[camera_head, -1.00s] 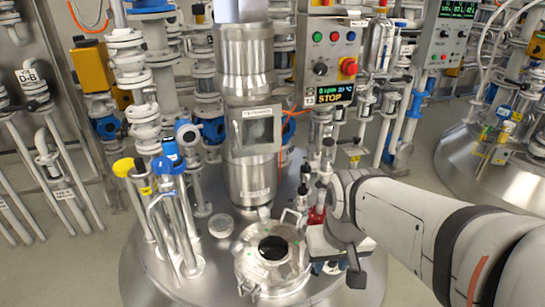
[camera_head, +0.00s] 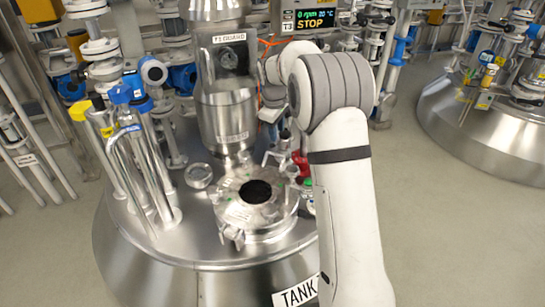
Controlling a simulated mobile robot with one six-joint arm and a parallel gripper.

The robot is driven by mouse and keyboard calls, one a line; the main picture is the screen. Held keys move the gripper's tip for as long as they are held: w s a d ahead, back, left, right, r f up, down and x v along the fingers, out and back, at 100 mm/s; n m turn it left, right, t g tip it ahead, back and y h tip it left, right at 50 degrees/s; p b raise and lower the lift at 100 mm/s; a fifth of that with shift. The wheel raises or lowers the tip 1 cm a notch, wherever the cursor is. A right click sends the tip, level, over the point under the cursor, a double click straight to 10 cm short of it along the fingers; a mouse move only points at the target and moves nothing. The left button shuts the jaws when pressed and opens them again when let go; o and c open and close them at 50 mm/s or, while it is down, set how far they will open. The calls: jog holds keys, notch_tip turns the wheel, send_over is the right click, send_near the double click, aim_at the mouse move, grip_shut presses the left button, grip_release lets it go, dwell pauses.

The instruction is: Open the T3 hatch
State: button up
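The hatch (camera_head: 231,211) is a round metal flange on top of the domed steel tank (camera_head: 150,240), with clamps around its rim and small green marks. A dark round area (camera_head: 256,192) is at its middle; I cannot tell whether this is glass or an opening. The panel (camera_head: 303,19) above reads "STOP", with a small tag that looks like T3 or 13. My arm rises right of the hatch and bends left at its top, behind and above the hatch. My gripper's fingers cannot be made out; my arm hides that part.
A steel column (camera_head: 225,110) stands just behind the hatch. Slanted pipes with yellow (camera_head: 80,111) and blue caps stand on the left. A small round port (camera_head: 198,175) is left of the hatch. Red and green fittings sit at its right. Another tank (camera_head: 470,130) is far right, with clear floor between.

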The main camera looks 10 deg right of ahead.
jog(key=n+b, duration=0.1)
send_near(275, 153)
jog(key=f+b, duration=0.1)
jog(key=f, duration=0.1)
jog(key=f+b, duration=0.1)
jog(key=f, duration=0.2)
jog(key=w+d+f+b, duration=0.1)
jog(key=f, duration=0.1)
jog(key=shift+w+f, duration=0.15)
jog(key=shift+f, duration=0.25)
grip_shut()
jog(key=shift+a, duration=0.1)
